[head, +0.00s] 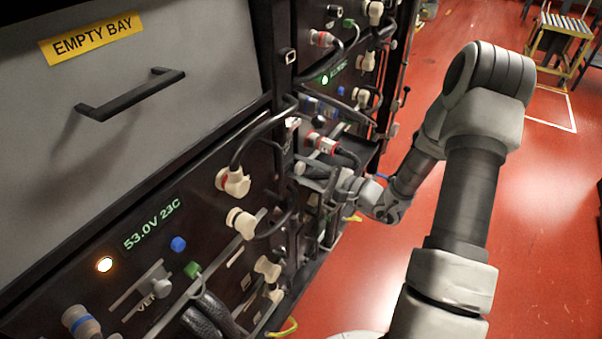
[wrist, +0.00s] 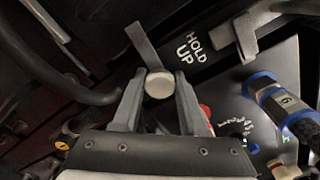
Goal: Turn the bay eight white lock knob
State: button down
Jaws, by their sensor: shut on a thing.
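A round white knob (wrist: 159,85) sits between the two fingers of my gripper (wrist: 160,77) in the wrist view. The gripper is shut on it, one finger on each side. A grey flat bar (wrist: 143,44) runs up and left from the knob. In the head view, my gripper (head: 318,178) reaches from the right to the front of the rack, and the knob in it cannot be made out. No bay number can be read beside the knob.
In the wrist view, a "HOLD UP" label (wrist: 195,46), a grey latch (wrist: 245,38) and a blue-banded connector marked 6 (wrist: 284,103) lie nearby. In the head view, black cables (head: 262,130) loop near my gripper. The red floor (head: 545,200) is open at right.

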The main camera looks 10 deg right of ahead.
jog(key=shift+f+n+b, duration=0.1)
jog(key=shift+n+b, duration=0.2)
jog(key=shift+n, duration=0.3)
jog(key=shift+c, duration=2.2)
grip_release()
jog(key=shift+d, duration=0.1)
jog(key=p+v, duration=0.3)
jog(key=v, duration=1.4)
jog(key=shift+s, duration=0.2)
